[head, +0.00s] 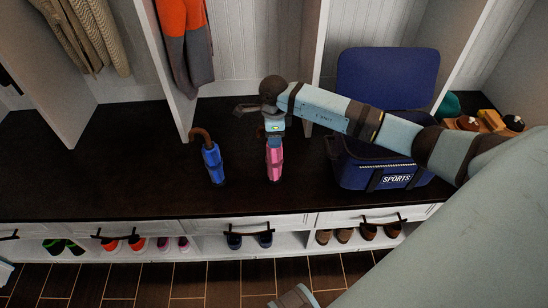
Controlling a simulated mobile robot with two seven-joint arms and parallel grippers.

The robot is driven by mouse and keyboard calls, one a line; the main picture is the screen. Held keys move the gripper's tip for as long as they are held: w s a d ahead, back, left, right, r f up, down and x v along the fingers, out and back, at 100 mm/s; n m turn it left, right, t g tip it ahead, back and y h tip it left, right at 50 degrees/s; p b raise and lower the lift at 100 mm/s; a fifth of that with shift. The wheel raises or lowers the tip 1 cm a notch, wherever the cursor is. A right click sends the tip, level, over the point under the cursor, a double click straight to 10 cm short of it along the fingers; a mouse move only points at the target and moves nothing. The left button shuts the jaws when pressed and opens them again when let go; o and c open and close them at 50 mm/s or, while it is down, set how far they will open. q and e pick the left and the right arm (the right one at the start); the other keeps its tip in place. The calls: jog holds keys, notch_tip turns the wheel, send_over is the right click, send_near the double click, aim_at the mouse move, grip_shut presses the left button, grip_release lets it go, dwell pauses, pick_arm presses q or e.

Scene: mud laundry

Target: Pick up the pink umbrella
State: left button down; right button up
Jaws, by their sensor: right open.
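The pink umbrella (274,163) stands upright on the dark bench top, near the middle of the head view. My right gripper (272,136) points down at the top of the pink umbrella and is open. It covers most of the umbrella's handle, and I cannot tell whether the fingers are around the handle or touching it. My left gripper does not show clearly in this view.
A blue umbrella (213,164) with a brown curved handle stands to the left. A blue sports bag (360,172) with its lid up is to the right, partly behind my right arm. White dividers (160,70) rise behind. Shoes sit in cubbies below. The bench's left part is clear.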

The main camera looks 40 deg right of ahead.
jog(key=shift+r, duration=0.1)
grip_shut()
jog(key=shift+r, duration=0.1)
